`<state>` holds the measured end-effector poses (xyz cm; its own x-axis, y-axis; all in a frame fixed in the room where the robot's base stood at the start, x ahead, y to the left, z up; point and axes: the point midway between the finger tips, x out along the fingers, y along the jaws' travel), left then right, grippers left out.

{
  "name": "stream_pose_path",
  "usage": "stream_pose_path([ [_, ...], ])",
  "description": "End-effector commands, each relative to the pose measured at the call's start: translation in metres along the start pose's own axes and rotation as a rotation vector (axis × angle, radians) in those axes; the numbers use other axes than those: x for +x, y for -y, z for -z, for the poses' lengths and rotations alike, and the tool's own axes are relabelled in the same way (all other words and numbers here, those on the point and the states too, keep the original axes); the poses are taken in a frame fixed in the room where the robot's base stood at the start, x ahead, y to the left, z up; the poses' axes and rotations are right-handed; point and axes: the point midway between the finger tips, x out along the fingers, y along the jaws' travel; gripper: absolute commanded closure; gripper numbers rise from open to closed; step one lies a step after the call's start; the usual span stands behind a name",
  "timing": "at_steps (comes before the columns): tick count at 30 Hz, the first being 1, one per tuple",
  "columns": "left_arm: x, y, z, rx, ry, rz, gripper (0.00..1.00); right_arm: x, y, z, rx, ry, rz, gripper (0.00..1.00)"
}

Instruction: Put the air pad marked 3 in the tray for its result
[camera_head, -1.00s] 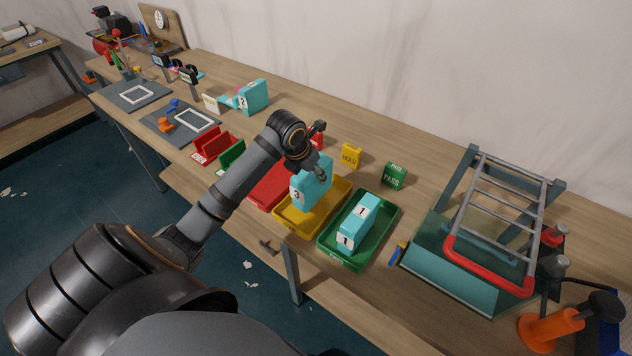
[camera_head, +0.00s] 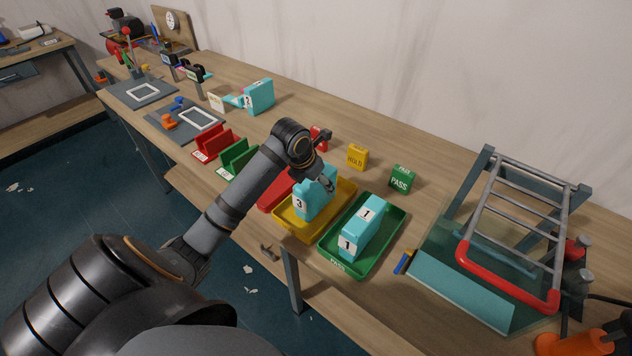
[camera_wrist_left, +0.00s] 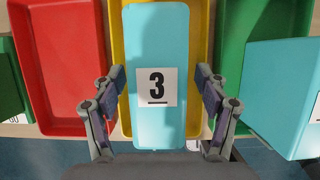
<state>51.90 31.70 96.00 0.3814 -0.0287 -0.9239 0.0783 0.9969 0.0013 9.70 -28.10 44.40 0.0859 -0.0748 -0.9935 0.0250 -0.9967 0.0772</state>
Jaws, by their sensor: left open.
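The teal air pad marked 3 (camera_head: 311,200) stands in the yellow tray (camera_head: 341,205), between the red tray (camera_head: 276,189) and the green tray (camera_head: 366,257). My left gripper (camera_head: 328,178) is at the pad. In the left wrist view the open fingers (camera_wrist_left: 159,82) are on either side of the pad (camera_wrist_left: 155,40), with a gap at each side. The pad's underside is hidden. Another teal pad, marked 1 (camera_head: 362,232), lies in the green tray, whose label reads PASS. My right gripper is not in view.
A yellow HOLD block (camera_head: 357,157) and a green PASS block (camera_head: 400,178) stand behind the trays. A teal rig with metal bars (camera_head: 515,220) is at the right. Red and green slotted holders (camera_head: 237,158) and another teal pad (camera_head: 260,96) are farther left.

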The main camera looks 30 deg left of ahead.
Motion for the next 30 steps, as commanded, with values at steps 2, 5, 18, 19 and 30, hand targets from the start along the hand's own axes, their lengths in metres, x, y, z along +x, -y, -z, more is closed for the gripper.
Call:
stream_pose_path([
  [2,0.000,0.000,0.000,0.000,0.000,0.000,0.26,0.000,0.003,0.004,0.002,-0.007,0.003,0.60],
  [5,-0.001,0.000,0.000,0.000,0.000,0.000,0.26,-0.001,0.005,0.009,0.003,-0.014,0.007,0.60],
  [18,-0.086,-0.002,-0.002,0.004,0.004,-0.008,0.26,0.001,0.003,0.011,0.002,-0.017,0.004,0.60],
  [19,-0.092,-0.002,-0.002,0.005,0.003,-0.008,0.26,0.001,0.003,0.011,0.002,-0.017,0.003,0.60],
  [30,-0.124,0.000,-0.001,0.000,0.000,-0.001,0.26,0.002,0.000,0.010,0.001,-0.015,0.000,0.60],
])
